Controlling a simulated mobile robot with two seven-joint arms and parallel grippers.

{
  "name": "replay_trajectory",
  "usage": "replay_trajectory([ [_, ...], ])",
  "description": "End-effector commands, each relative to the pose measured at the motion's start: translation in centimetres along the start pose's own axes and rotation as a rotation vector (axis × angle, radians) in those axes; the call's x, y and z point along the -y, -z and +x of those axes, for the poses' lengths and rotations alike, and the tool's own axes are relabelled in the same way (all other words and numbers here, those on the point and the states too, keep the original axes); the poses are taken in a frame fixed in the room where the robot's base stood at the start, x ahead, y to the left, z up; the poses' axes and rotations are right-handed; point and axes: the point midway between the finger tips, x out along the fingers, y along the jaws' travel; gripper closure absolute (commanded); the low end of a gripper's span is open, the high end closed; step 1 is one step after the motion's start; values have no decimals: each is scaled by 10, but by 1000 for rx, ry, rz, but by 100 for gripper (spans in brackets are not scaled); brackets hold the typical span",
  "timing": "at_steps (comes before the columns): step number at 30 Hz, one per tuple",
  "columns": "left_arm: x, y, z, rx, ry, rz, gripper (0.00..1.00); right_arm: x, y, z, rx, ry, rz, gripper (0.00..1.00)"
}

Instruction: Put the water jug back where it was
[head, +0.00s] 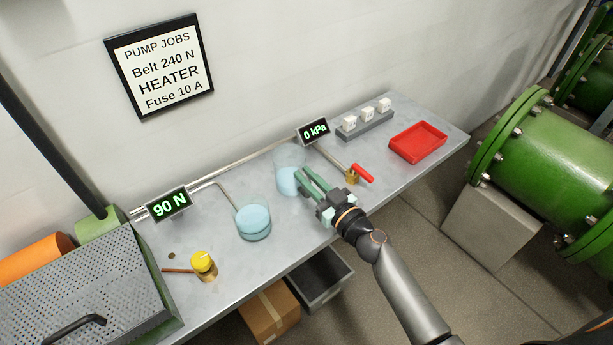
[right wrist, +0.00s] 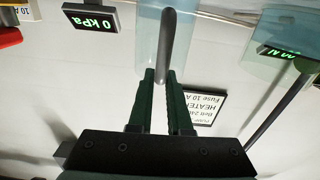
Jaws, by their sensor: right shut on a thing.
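The water jug (head: 287,179) is clear, with pale blue water in it, and looks upright near the middle of the bench. My right gripper (head: 303,178) reaches in from the right and is shut on its handle. In the right wrist view, the grey handle (right wrist: 167,45) runs between the two green fingertips (right wrist: 161,74), with the jug's clear wall (right wrist: 147,35) behind. I cannot tell whether the jug's base touches the bench. My left gripper is not in view.
A clear tank (head: 253,222) of blue water with a pipe stands left of the jug. A red-handled valve (head: 358,175), a 0 kPa display (head: 313,131), a switch block (head: 365,124) and a red tray (head: 418,142) stand right. A yellow knob (head: 203,262) is front left.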

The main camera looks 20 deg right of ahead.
Motion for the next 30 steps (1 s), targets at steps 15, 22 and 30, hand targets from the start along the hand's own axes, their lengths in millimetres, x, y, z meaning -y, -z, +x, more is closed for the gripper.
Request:
replay_trajectory([
  [15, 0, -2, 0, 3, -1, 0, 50, 0, -1, 0, 0, 0, 0, 53],
  [22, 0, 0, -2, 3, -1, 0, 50, 0, 1, 0, 1, -1, 0, 53],
  [30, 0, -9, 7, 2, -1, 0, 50, 0, -4, -40, 2, -1, -1, 53],
])
